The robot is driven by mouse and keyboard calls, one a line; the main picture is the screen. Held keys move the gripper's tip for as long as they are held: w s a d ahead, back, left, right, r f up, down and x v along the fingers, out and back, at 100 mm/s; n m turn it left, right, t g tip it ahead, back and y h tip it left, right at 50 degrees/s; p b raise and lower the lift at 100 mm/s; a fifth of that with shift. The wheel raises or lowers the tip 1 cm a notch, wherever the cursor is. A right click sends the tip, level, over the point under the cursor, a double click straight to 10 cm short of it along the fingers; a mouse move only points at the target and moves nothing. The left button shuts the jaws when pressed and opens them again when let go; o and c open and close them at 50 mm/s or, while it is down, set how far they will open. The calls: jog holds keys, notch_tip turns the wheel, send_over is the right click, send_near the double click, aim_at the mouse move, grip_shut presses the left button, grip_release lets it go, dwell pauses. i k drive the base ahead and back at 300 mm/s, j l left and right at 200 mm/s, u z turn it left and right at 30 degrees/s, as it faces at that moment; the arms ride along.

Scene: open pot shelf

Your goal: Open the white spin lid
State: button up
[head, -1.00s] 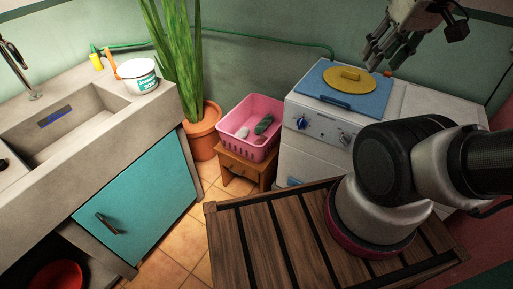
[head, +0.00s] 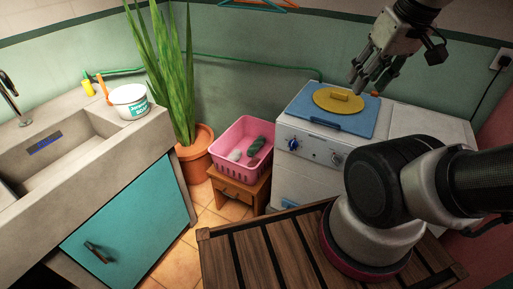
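The white spin lid (head: 432,125) is the pale flat panel on the right part of the washing machine's top, beside the blue wash lid (head: 318,118). It lies flat and looks shut; my arm hides its front part. A yellow round thing with a raised grip (head: 339,99) lies on the blue lid. My gripper (head: 367,91) points downward with its fingers apart and nothing seen between them. In the picture it overlaps the back right of the blue lid, to the left of the white lid. Its height above the machine is hard to tell.
The washing machine's front panel (head: 310,148) has knobs. Left of it, a pink basket (head: 241,144) stands on a small wooden stool (head: 238,189). A potted plant (head: 197,152) and a concrete sink (head: 60,150) stand further left. A slatted wooden surface (head: 250,262) lies in front.

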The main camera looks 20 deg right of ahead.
aim_at(406, 120)
jog(key=z, duration=0.4)
jog(key=l+z, duration=0.15)
jog(key=z, duration=0.6)
jog(key=l+z, duration=0.1)
jog(key=z, duration=0.25)
jog(key=k, duration=0.1)
jog(key=j, duration=0.05)
